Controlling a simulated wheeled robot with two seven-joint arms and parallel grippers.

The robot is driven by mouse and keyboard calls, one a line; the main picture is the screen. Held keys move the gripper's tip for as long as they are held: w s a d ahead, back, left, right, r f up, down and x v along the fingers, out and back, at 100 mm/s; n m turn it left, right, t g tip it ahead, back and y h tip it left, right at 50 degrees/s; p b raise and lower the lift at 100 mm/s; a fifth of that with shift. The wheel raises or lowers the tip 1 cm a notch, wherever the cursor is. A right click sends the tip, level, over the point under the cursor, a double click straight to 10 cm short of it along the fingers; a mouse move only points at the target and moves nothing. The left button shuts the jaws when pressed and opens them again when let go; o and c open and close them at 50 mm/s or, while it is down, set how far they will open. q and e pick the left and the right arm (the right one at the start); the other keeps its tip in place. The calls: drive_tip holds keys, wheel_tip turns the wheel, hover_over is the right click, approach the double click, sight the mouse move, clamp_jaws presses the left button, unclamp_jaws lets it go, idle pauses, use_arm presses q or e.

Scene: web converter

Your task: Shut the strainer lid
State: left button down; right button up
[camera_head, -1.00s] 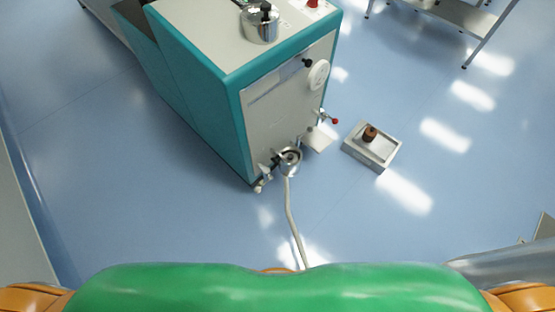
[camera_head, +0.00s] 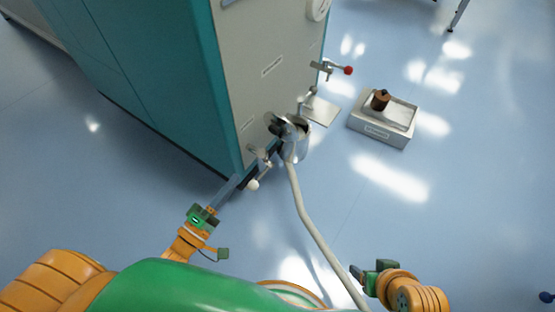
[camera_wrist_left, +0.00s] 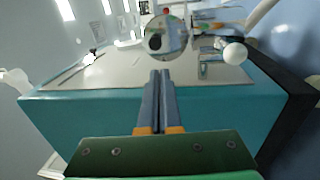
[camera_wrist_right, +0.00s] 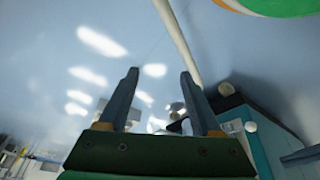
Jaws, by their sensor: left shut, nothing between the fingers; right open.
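The strainer (camera_head: 298,146) appears to be the shiny metal cylinder low on the front of the teal and grey machine, with a pale hose running from it. A dark round part (camera_head: 277,124) sits at its upper left; I cannot tell clearly how the lid stands. In the left wrist view a round metal part with a dark opening (camera_wrist_left: 165,38) shows beyond my fingers. My left gripper (camera_head: 236,181) is shut and empty, left of the strainer near the machine's lower corner, apart from it. My right gripper (camera_head: 365,269) is open and empty, right of the hose.
A white-knobbed lever (camera_head: 253,185) lies between my left gripper and the strainer. A red-knobbed valve (camera_head: 347,70) sticks out to the right. The pale hose (camera_head: 311,222) runs towards me. A metal tray (camera_head: 373,127) holding a brown part stands on the floor.

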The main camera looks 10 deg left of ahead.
use_arm(q)
drive_tip(key=w+d+r, duration=0.1)
drive_tip(key=w, duration=0.2)
drive_tip(key=b, duration=0.1)
approach(272, 132)
drive_tip(key=w, duration=0.2)
drive_tip(key=x, duration=0.2)
drive_tip(key=b+x, duration=0.1)
drive_tip(key=x, duration=0.1)
drive_tip(key=shift+w+d+r+b, duration=0.2)
drive_tip(key=shift+d+r+b, duration=0.1)
drive_tip(key=shift+d, duration=0.15)
drive_tip(key=shift+w, duration=0.1)
use_arm(e)
drive_tip(key=w+a+r+t+y, duration=0.1)
drive_tip(key=w+a+r+t, duration=0.1)
drive_tip(key=w+r+t, duration=0.4)
drive_tip(key=w+a+r+t+y, duration=0.2)
drive_tip(key=w+r+t, duration=0.4)
drive_tip(key=w+r, duration=0.2)
drive_tip(key=shift+a+r+n+t, duration=0.3)
drive_tip(key=shift+a+r+n, duration=0.1)
drive_tip(key=shift+r, duration=0.55)
drive_tip(key=shift+f, duration=0.1)
